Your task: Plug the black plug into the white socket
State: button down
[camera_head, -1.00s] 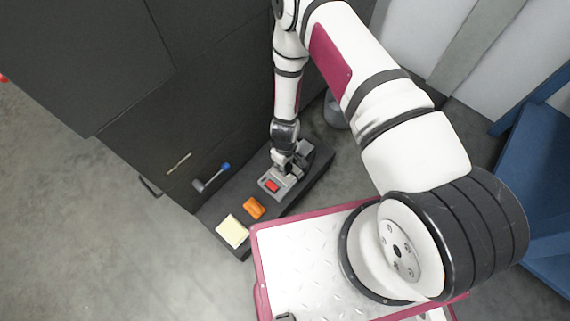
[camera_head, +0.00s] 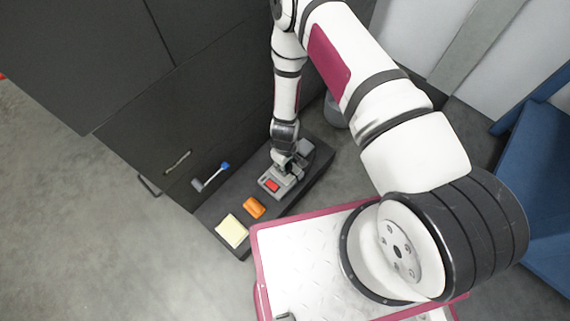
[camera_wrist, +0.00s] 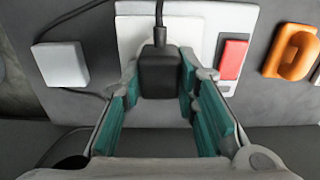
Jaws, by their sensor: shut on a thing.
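The black plug (camera_wrist: 160,75) sits between the teal pads of my gripper (camera_wrist: 160,95) in the wrist view, and the gripper is shut on it. A dark cord runs up from the plug. The white socket (camera_wrist: 185,35) lies right behind the plug, which covers its middle. I cannot tell whether the plug's pins are in the socket or just in front of it. In the head view my gripper (camera_head: 288,170) is down at the grey board (camera_head: 270,190) on the dark bench, and it hides the plug and the socket there.
A red switch (camera_head: 271,186) is on the grey board. An orange object (camera_head: 253,208) and a pale yellow block (camera_head: 232,231) lie farther along the bench. A white box (camera_wrist: 60,64) is at left in the wrist view. A blue-tipped tool (camera_head: 211,178) lies near the dark cabinet.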

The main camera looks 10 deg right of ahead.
jog(key=shift+f, duration=0.25)
jog(key=c, duration=2.1)
grip_release()
jog(key=shift+o, duration=0.2)
jog(key=o, duration=1.5)
jog(key=shift+c, duration=0.2)
jog(key=shift+r, duration=0.15)
jog(key=shift+r+p, duration=2.25)
jog(key=shift+r, duration=1.15)
